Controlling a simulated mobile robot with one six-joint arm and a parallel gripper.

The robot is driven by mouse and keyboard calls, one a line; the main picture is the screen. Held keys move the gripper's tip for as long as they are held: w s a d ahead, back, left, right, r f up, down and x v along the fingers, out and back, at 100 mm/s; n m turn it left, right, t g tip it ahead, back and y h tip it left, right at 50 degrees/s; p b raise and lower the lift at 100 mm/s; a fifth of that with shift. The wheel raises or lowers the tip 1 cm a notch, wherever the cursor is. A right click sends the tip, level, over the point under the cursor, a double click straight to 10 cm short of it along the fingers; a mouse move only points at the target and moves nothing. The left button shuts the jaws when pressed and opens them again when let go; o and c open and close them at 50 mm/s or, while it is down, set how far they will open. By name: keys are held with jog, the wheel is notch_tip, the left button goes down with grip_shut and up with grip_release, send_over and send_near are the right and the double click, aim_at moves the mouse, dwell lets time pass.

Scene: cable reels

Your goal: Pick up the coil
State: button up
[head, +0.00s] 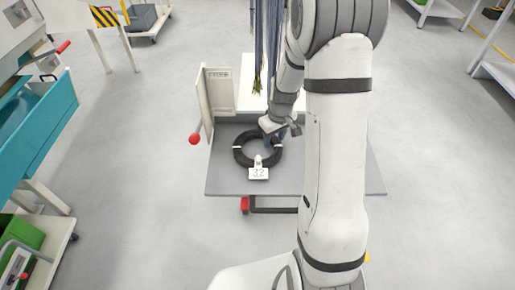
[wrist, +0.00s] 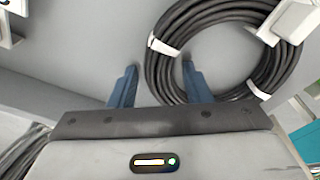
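The coil is a black cable ring with white ties (head: 244,160). It lies flat on the grey deck of a cart, with a white "32" tag (head: 258,173) at its near side. My gripper (head: 275,128) is at the coil's far right edge in the head view, partly hidden by my arm. In the wrist view my gripper (wrist: 160,68) is open. Its two blue fingers appear on either side of the coil's band (wrist: 288,62), the left outside the ring and the right inside its opening. Contact with the band cannot be told.
The grey cart deck (head: 340,182) has bare room around the coil. An upright cream panel (head: 219,92) and hanging cables (head: 262,45) stand behind it. A red ball knob (head: 194,139) sits to the left. A teal drawer unit (head: 40,120) is farther left.

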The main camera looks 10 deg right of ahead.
grip_shut()
jog(key=shift+r, duration=0.1)
dwell(0.4)
notch_tip(320, 180, up, 10)
dwell(0.5)
